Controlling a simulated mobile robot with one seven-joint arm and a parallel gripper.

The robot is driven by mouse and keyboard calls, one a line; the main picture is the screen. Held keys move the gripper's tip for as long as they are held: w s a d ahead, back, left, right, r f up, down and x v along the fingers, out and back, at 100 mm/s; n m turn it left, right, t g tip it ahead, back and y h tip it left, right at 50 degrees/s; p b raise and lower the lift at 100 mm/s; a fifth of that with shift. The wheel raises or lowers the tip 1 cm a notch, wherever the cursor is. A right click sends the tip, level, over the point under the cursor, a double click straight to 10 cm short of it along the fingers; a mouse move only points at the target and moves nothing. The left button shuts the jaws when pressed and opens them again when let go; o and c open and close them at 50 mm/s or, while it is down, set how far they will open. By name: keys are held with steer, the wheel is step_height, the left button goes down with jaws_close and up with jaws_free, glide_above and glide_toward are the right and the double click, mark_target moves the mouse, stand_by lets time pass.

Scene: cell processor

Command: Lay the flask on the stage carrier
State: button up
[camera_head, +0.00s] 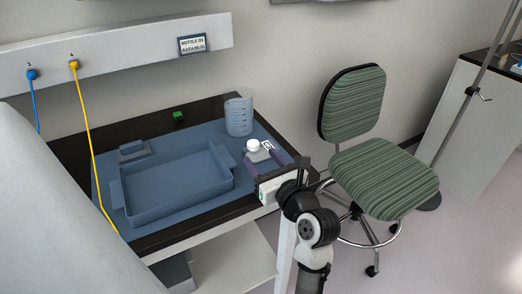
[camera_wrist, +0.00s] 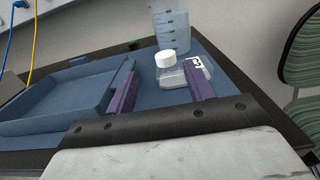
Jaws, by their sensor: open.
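The flask (camera_head: 259,155) is a small clear bottle with a white cap on the blue mat at the right end of the bench. In the wrist view the flask (camera_wrist: 172,78) is just ahead, with its cap facing up and a black-and-white marker beside it. My gripper (camera_head: 265,163) is open, its purple fingers reaching toward the flask from the front. In the wrist view the flask appears between the fingertips (camera_wrist: 160,70); contact cannot be told. No part is clearly labelled as the stage carrier; a small blue frame (camera_head: 133,151) sits behind the large tray.
A large blue walled tray (camera_head: 178,210) fills the left of the mat. A tall graduated beaker (camera_head: 238,116) stands behind the flask. A small green block (camera_head: 178,117) lies at the back. A yellow cable (camera_head: 85,130) hangs at left. A green chair (camera_head: 375,170) stands right.

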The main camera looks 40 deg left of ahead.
mark_target(256, 148)
steer(key=shift+w+p+x, duration=0.2)
steer(key=shift+p+x, duration=0.15)
steer(key=shift+x, duration=1.45)
steer(key=shift+w+p+x, duration=0.2)
steer(key=shift+p+x, duration=0.15)
steer(key=shift+x, duration=1.45)
steer(key=shift+d+f, duration=0.1)
steer(key=shift+d, duration=0.1)
steer(key=shift+c, duration=0.3)
steer(key=c, duration=1.1)
steer(key=shift+o, duration=0.2)
